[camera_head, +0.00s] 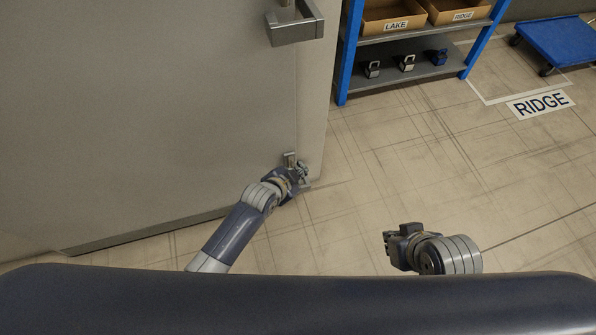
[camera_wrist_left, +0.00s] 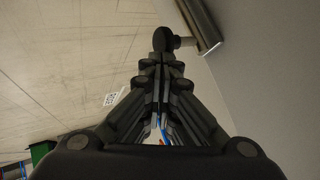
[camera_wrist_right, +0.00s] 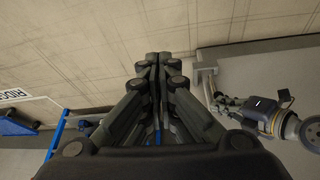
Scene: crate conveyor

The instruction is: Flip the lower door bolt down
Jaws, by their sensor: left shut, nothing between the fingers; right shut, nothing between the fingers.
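The large grey door (camera_head: 150,100) fills the left of the head view. The lower door bolt (camera_head: 290,158) is a small metal piece near the door's lower right edge, partly hidden by my left gripper (camera_head: 302,172). In the left wrist view the bolt (camera_wrist_left: 203,28) is a grey bar with a short peg. The tips of my shut left gripper (camera_wrist_left: 164,42) are right beside that peg; I cannot tell if they touch. My right gripper (camera_head: 388,243) is shut and empty above the floor, apart from the door. It also shows in the right wrist view (camera_wrist_right: 153,65).
A square metal handle (camera_head: 295,30) sits higher on the door. A blue shelf rack (camera_head: 343,55) with cardboard bins stands behind the door's edge. A blue cart (camera_head: 558,42) is at the far right. The tiled floor (camera_head: 480,180) right of the door is clear.

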